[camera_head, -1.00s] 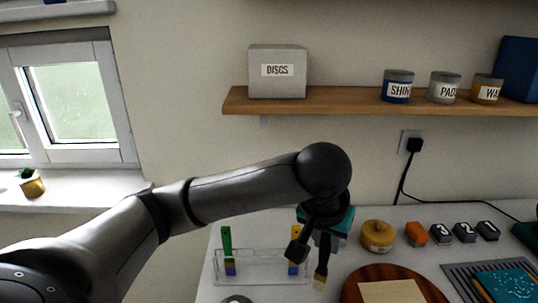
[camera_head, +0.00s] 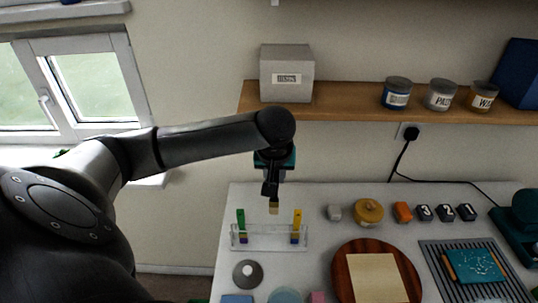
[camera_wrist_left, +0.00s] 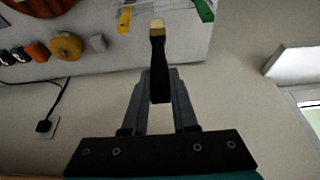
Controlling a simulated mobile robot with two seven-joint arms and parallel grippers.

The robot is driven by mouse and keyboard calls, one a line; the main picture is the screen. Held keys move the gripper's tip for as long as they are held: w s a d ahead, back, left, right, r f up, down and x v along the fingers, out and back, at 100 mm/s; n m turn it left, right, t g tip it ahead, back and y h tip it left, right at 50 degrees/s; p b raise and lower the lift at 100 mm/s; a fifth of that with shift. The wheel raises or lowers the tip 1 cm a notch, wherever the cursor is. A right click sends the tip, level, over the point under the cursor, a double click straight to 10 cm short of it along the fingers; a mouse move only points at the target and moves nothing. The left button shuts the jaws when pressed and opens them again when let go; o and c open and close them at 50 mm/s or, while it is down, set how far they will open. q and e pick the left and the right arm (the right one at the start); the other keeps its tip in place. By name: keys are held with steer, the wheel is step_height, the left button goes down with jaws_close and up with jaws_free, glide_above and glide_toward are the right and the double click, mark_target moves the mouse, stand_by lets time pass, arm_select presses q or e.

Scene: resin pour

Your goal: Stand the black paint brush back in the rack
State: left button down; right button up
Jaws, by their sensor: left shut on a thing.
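My left gripper (camera_head: 271,189) is shut on the black paint brush (camera_head: 274,207), with its pale tip pointing down. In the left wrist view, the dark brush (camera_wrist_left: 158,62) stands out between the fingers of the gripper (camera_wrist_left: 160,85). The clear rack (camera_head: 268,244) is on the table. In the head view, the brush appears above the middle of the rack, apart from it. A green brush (camera_head: 241,219) stands at the rack's left end and a yellow brush (camera_head: 297,221) at its right end. The space between them looks free. My right gripper is out of view.
A round grey disc (camera_head: 248,274) lies in front of the rack. A round wooden board (camera_head: 345,272) with a pale sheet is to the right. The shelf (camera_head: 345,104) is above.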

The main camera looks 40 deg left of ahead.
arm_select(q)
steer(key=shift+s+a+r+p, duration=0.15)
steer(key=shift+a+r+p, duration=0.3)
steer(key=shift+a, duration=0.2)
steer(key=shift+f+b, duration=5.1)
steer(key=shift+f, duration=2.85)
steer(key=shift+c, duration=0.7)
jaws_free()
steer(key=shift+a, duration=0.1)
